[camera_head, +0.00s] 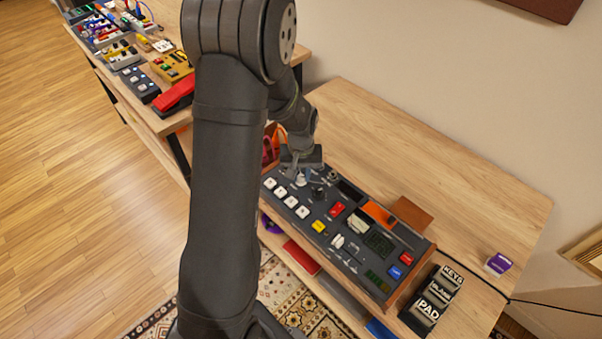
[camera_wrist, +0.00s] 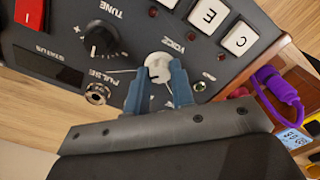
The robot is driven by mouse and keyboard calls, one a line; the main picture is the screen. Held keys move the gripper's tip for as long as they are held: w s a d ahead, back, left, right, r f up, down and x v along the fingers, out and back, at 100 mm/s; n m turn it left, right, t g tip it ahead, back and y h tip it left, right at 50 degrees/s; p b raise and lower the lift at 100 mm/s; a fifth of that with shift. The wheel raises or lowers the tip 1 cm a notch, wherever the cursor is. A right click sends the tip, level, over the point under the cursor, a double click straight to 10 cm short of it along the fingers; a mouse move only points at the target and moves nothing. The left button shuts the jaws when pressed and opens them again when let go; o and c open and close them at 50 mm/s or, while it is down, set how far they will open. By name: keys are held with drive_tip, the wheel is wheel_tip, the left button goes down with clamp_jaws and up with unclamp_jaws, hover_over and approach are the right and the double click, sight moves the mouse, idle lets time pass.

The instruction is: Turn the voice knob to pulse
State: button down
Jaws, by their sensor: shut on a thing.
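The voice knob is a small white round knob (camera_wrist: 158,66) on the dark face of the panel (camera_wrist: 65,45), seen in the wrist view. My gripper (camera_wrist: 158,82) is shut on it, with a blue finger on each side. A label that looks like VOICE is printed above the knob, and PULSE is printed to its left. Which way the knob's pointer faces is hard to tell. In the head view my gripper (camera_head: 301,168) is over the upper left part of the panel (camera_head: 348,235), and the white knob (camera_head: 300,181) shows just below it.
A black TUNE knob (camera_wrist: 101,40) and a metal jack (camera_wrist: 98,94) sit close to the left finger. White lettered keys (camera_wrist: 208,14) lie to the right. A purple cable (camera_wrist: 275,88) hangs past the panel's edge. Black labelled blocks (camera_head: 434,300) stand at the right.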

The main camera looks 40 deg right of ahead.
sight(301, 177)
idle(0.3)
drive_tip(key=c, duration=1.2)
unclamp_jaws()
drive_tip(key=shift+c, duration=0.2)
drive_tip(key=shift+r, duration=0.1)
wheel_tip(301, 177, up, 17)
drive_tip(key=shift+r, duration=0.15)
wheel_tip(301, 177, down, 18)
drive_tip(key=shift+r, duration=0.25)
drive_tip(key=shift+r, duration=0.15)
